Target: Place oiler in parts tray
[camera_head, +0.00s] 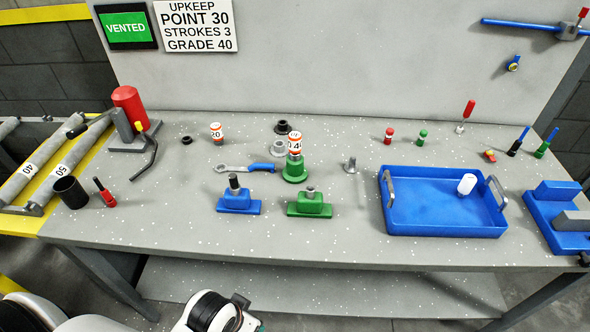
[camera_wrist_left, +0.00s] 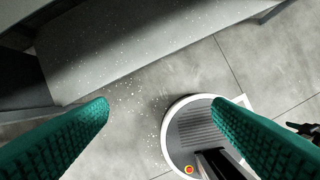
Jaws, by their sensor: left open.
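The parts tray (camera_head: 440,231) is a blue open tray with two grey handles, at the right of the bench. A white cylinder (camera_head: 467,184) is inside it, towards its right. A green-bodied piece with a white and orange cap marked 40 (camera_head: 294,168) stands upright mid-bench; it may be the oiler, but I cannot tell for sure. My left gripper (camera_wrist_left: 160,106) is open and empty over the floor in the left wrist view, its green ribbed fingers wide apart. In the head view only my arm shows at the bottom, in front of the bench. My right gripper is out of view.
A blue block (camera_head: 239,202) and a green block (camera_head: 310,205) sit near the front edge. A wrench (camera_head: 240,168) lies behind them. A red cylinder on a grey stand (camera_head: 130,104) is at the left. A blue fixture (camera_head: 560,214) is right of the tray.

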